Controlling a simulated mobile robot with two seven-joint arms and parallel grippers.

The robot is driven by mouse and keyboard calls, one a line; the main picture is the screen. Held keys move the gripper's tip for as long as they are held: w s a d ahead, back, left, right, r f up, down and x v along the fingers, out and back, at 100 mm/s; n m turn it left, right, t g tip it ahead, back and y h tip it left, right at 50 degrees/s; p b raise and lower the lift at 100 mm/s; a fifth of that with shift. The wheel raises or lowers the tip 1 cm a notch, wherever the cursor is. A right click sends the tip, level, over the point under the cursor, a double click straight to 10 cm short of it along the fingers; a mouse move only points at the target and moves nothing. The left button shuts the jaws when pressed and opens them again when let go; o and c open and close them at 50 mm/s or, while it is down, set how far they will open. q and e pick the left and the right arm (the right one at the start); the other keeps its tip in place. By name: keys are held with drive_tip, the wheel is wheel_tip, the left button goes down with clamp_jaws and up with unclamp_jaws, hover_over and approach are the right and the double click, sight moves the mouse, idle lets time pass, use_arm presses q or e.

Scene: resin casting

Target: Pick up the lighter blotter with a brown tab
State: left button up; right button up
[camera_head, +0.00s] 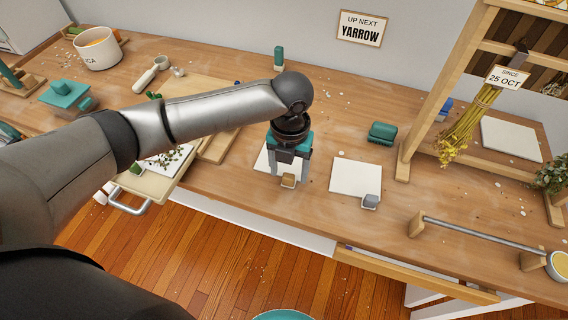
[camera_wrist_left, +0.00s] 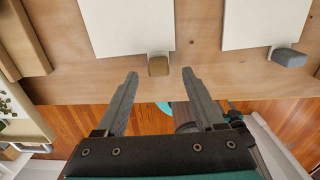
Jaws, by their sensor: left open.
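A pale, nearly white blotter with a brown tab (camera_head: 288,181) lies flat near the front edge of the bench, partly hidden behind my gripper in the head view. Its sheet (camera_wrist_left: 128,25) and brown tab (camera_wrist_left: 158,66) show clearly in the left wrist view. My left gripper (camera_head: 288,171) points down over the tab. Its open, empty fingers (camera_wrist_left: 160,74) stand either side of the tab in the left wrist view, apart from it. A second pale blotter (camera_head: 354,176) with a grey tab (camera_head: 371,201) lies to the right. My right gripper is not in view.
A teal block (camera_head: 382,133) sits behind the second blotter. A wooden frame (camera_head: 405,165) with hanging yellow flowers (camera_head: 463,134) and a metal rail (camera_head: 480,234) stand to the right. Wooden boards and a handled tray (camera_head: 146,187) lie to the left.

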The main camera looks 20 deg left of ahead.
sight(288, 176)
use_arm(q)
wheel_tip(288, 176, down, 3)
drive_tip(key=shift+a+f+b, duration=0.15)
drive_tip(key=shift+b, duration=0.2)
clamp_jaws()
drive_tip(key=shift+w, duration=0.1)
